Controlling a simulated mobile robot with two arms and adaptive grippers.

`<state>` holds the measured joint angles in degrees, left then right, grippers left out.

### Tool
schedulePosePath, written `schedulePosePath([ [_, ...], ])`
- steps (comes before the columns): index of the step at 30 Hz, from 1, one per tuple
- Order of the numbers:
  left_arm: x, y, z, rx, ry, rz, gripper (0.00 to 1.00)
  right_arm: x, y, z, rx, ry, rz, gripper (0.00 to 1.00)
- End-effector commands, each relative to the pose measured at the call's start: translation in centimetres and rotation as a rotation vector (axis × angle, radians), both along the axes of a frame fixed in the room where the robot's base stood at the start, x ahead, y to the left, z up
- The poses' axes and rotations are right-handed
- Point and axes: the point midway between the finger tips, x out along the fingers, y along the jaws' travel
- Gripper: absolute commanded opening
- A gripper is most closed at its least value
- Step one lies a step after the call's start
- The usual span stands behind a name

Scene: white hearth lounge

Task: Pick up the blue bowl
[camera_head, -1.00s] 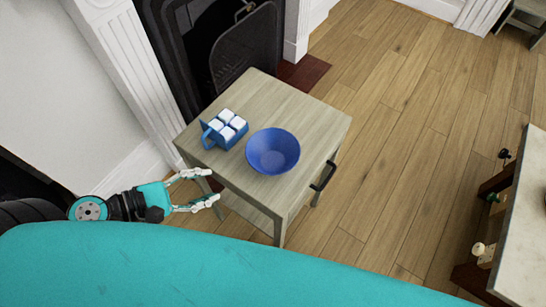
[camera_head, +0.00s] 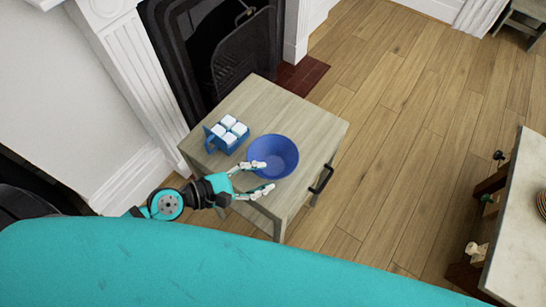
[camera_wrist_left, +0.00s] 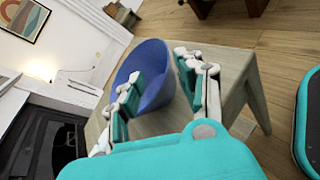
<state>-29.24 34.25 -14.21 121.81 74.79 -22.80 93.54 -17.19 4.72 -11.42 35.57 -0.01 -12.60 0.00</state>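The blue bowl (camera_head: 274,156) stands upright on a small wooden side table (camera_head: 306,118). My left gripper (camera_head: 262,177) is open at the near left side of the bowl, its fingers pointing toward it. In the left wrist view the bowl (camera_wrist_left: 152,70) shows behind and between the spread fingers (camera_wrist_left: 155,88). One finger overlaps the bowl's rim in the picture; I cannot tell if it touches. My right gripper is not in view.
A blue caddy with white cubes (camera_head: 228,134) sits left of the bowl on the table. A dark fireplace (camera_head: 240,55) is behind. A pale-topped table (camera_head: 520,230) stands at the right, with open wood floor between.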

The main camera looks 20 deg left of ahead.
Motion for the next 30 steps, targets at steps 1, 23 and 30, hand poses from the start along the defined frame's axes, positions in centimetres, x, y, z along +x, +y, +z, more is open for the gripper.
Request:
schedulePosePath([
  [1,0.2,-0.2,0.0,0.0,-0.001,0.001,0.38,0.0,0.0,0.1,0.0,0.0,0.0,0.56],
  [23,3.1,-4.2,-2.5,0.002,0.0,-0.001,0.38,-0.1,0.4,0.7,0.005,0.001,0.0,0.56],
  [30,3.1,-4.2,-2.5,0.002,0.0,-0.001,0.08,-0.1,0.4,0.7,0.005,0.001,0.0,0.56],
])
